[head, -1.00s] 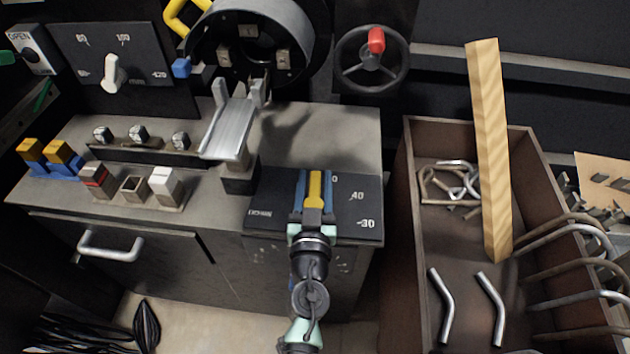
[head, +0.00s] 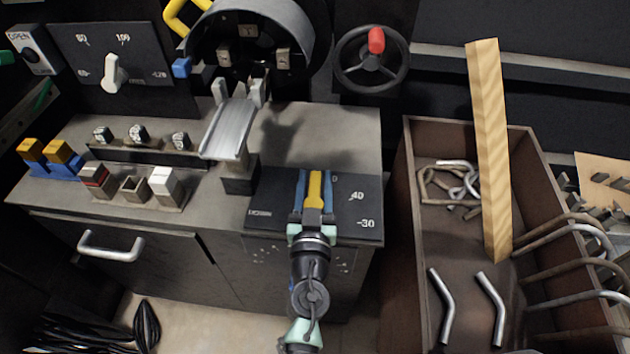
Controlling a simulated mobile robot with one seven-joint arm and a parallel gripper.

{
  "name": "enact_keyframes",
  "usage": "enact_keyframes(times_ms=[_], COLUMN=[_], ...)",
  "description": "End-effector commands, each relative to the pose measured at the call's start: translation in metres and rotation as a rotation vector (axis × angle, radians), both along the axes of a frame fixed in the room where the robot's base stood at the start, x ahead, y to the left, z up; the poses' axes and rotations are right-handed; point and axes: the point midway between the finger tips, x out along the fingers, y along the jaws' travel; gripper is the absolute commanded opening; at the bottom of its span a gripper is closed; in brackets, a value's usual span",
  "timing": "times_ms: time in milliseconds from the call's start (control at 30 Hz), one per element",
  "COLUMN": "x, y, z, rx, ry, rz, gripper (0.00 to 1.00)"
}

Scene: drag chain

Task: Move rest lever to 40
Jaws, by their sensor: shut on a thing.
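The rest lever (head: 316,188) is a yellow bar on a dark scale panel (head: 348,222) on top of the bench. It points toward the back of the bench, to the left of the 40 mark (head: 357,196). The -30 mark (head: 366,223) is nearer the front right. My gripper (head: 314,196) comes from the front, with its blue fingers on both sides of the yellow lever, shut on it. The gripper and lever hide part of the scale.
A metal rest (head: 229,130) stands left behind the panel, below a round drum housing (head: 255,40). A handwheel (head: 371,62) with a red knob is at the back. A brown crate (head: 408,190) with metal rods and a wooden bar (head: 489,150) stands to the right.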

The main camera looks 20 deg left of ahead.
Motion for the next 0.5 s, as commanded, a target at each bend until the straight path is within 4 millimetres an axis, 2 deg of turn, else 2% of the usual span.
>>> enact_keyframes(times_ms=[267, 500], x=[0.0006, 0.0028], y=[-0.0011, -0.0067], z=[-0.0009, -0.0035], rx=[0.002, 0.002], ry=[-0.005, -0.01], rz=[-0.027, -0.144], gripper=[0.0, 0.0])
